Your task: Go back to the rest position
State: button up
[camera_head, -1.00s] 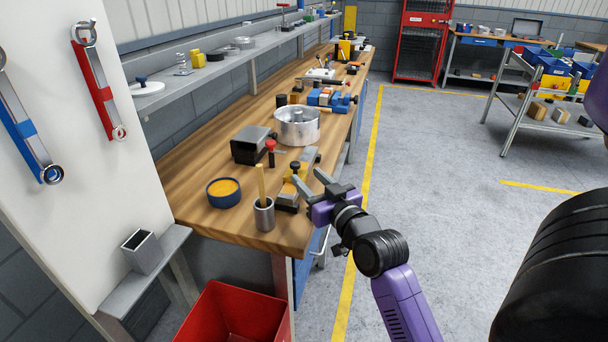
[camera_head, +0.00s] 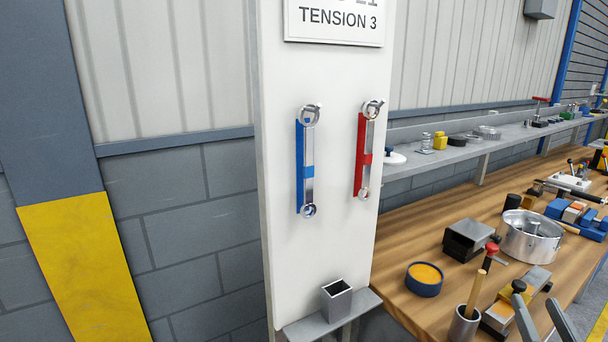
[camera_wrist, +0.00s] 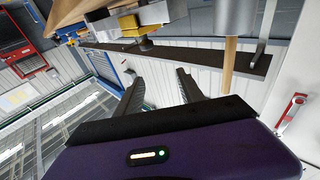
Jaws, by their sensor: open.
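My gripper (camera_head: 535,299) shows only by its two grey fingertips at the bottom right of the head view. They are apart, over the near end of the wooden workbench (camera_head: 405,265), with a grey and yellow block-like fixture (camera_head: 535,284) just behind them. In the wrist view my gripper (camera_wrist: 160,78) has its two dark fingers spread with nothing between them. The rest of my arm is out of the head view. A grey cup (camera_head: 464,326) with a wooden stick stands left of the fingers. It also shows at the top of the wrist view (camera_wrist: 236,15).
A grey square holder (camera_head: 337,300) stands on a ledge below. A blue tin (camera_head: 424,280), a black box (camera_head: 468,240) and a metal pot (camera_head: 530,235) crowd the bench.

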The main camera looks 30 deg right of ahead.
jog(key=s+a+f+n+t+y, duration=0.1)
jog(key=s+a+f+n+y, duration=0.2)
jog(key=a, duration=0.8)
jog(key=s+a+f+n+t+y, duration=0.15)
jog(key=a+f+y, duration=0.25)
jog(key=a, duration=0.7)
jog(key=s+a+f+n+g+y, duration=0.1)
jog(key=s+a+f+n+y, duration=0.1)
jog(key=s+a, duration=0.3)
jog(key=s+a+f+n+g+y, duration=0.1)
jog(key=s+a+f+y, duration=0.1)
jog(key=s+a, duration=0.3)
jog(key=a+y, duration=0.1)
jog(key=a, duration=0.2)
jog(key=shift+s+f+n+y+p, duration=0.2)
jog(key=shift+f+n+y+p, duration=0.1)
jog(key=shift+n+y, duration=0.1)
